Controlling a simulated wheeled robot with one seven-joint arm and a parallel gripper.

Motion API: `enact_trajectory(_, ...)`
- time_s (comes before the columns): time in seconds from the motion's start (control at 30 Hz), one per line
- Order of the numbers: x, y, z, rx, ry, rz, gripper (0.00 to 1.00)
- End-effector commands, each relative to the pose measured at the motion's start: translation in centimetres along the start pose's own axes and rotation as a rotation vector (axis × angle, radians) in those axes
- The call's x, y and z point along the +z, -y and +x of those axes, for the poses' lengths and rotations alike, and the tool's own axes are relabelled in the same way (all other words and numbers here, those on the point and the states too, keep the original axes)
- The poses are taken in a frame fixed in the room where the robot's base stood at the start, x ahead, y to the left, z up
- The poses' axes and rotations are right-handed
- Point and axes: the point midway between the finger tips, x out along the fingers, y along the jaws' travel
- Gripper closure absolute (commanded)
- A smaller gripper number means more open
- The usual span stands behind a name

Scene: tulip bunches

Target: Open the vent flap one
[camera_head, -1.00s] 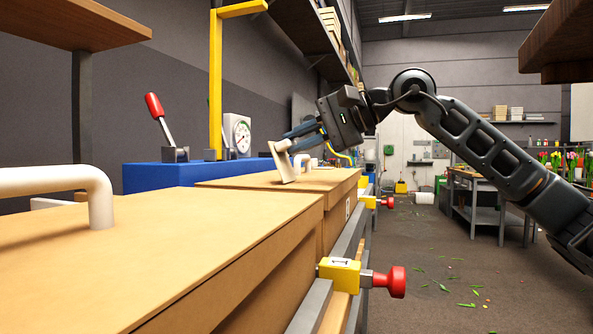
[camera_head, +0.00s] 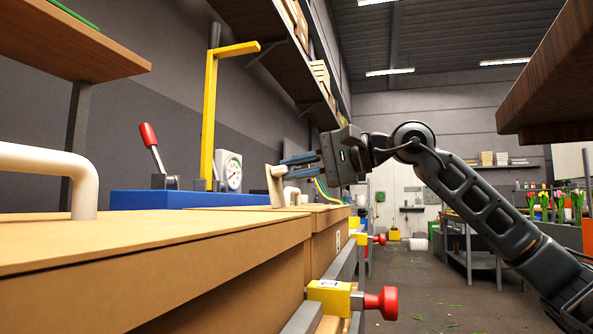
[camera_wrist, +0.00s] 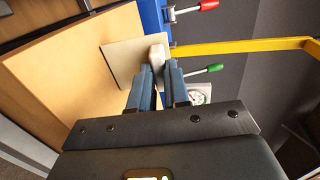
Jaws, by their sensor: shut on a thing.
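The vent flap (camera_head: 275,187) is a small cream plate standing steeply up from the lid of the far cardboard-brown box (camera_head: 322,217). In the wrist view the flap (camera_wrist: 124,62) is a pale square plate with a whitish knob (camera_wrist: 157,53) at its edge. My gripper (camera_head: 285,164) reaches in from the right, roughly level, with its blue-grey fingers at the flap's upper part. In the wrist view my gripper (camera_wrist: 160,72) has its fingers on either side of the knob, closed on it. The fingers partly hide the knob.
A near box with a cream handle (camera_head: 85,180) fills the left front. Red-knobbed yellow latches (camera_head: 330,295) line the box fronts. Behind are a blue block (camera_head: 150,200), a red lever (camera_head: 149,136), a gauge (camera_head: 229,172) and a yellow post (camera_head: 209,120). Open floor lies right.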

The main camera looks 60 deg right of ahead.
Motion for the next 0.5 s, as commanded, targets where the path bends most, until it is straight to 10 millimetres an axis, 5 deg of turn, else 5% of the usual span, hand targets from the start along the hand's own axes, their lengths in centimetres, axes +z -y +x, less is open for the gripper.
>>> enact_trajectory(0.03, 0.02, -0.05, 0.04, 0.001, 0.001, 0.0, 1.0)
enact_trajectory(0.07, 0.02, -0.05, 0.04, 0.001, 0.001, 0.0, 0.82)
enact_trajectory(0.3, 0.02, -0.03, 0.02, 0.001, 0.001, 0.0, 0.59)
enact_trajectory(0.5, 0.01, -0.02, 0.01, 0.001, 0.0, 0.0, 0.57)
